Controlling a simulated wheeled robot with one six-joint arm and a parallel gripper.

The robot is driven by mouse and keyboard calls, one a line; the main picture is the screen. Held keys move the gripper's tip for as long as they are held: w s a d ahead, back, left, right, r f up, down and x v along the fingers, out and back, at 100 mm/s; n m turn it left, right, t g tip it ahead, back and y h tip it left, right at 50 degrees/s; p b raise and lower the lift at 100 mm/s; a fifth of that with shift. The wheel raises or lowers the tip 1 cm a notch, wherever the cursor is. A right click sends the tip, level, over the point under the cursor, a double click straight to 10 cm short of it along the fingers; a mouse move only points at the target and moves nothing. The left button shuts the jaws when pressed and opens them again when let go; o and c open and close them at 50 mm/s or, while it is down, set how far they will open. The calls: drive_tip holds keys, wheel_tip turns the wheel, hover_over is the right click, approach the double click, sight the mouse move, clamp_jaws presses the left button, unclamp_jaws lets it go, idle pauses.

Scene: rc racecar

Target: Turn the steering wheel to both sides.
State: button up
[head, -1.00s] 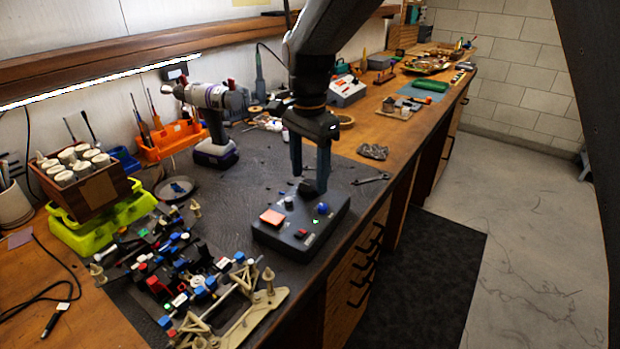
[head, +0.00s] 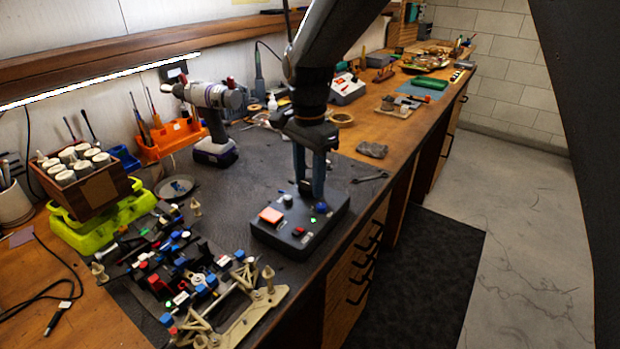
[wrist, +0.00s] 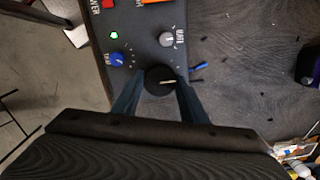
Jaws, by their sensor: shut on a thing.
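A dark control box (head: 283,236) sits on the black bench mat near its front edge. It also shows in the wrist view (wrist: 140,36). The round black wheel (wrist: 158,79) with a light mark is at one end of the box, between my fingers. My gripper (wrist: 160,92) points down and is shut on this wheel, a finger on each side. In the head view, my gripper (head: 309,190) mostly hides the wheel. The wheel's light mark points right in the wrist view.
On the box are a blue knob (wrist: 117,59), a grey knob (wrist: 167,40), a lit green light (wrist: 114,35) and a red switch (wrist: 108,4). An open-end wrench (head: 370,177) lies behind. RC car parts (head: 190,275) crowd the left. A drill (head: 212,120) stands behind.

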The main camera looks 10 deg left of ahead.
sight(309, 184)
drive_tip(key=shift+n, duration=0.4)
drive_tip(key=n+p, duration=0.2)
drive_tip(key=n, duration=0.1)
drive_tip(key=shift+r+n, duration=0.1)
drive_tip(key=shift+n, duration=0.3)
drive_tip(key=n+p, duration=0.1)
drive_tip(key=n, duration=0.3)
drive_tip(key=shift+n, duration=0.4)
drive_tip(key=o, duration=1)
drive_tip(key=shift+o, duration=0.2)
wheel_tip(309, 184, up, 7)
drive_tip(key=shift+a+r+b, duration=0.1)
drive_tip(key=shift+b, duration=0.55)
drive_tip(key=shift+r, duration=0.25)
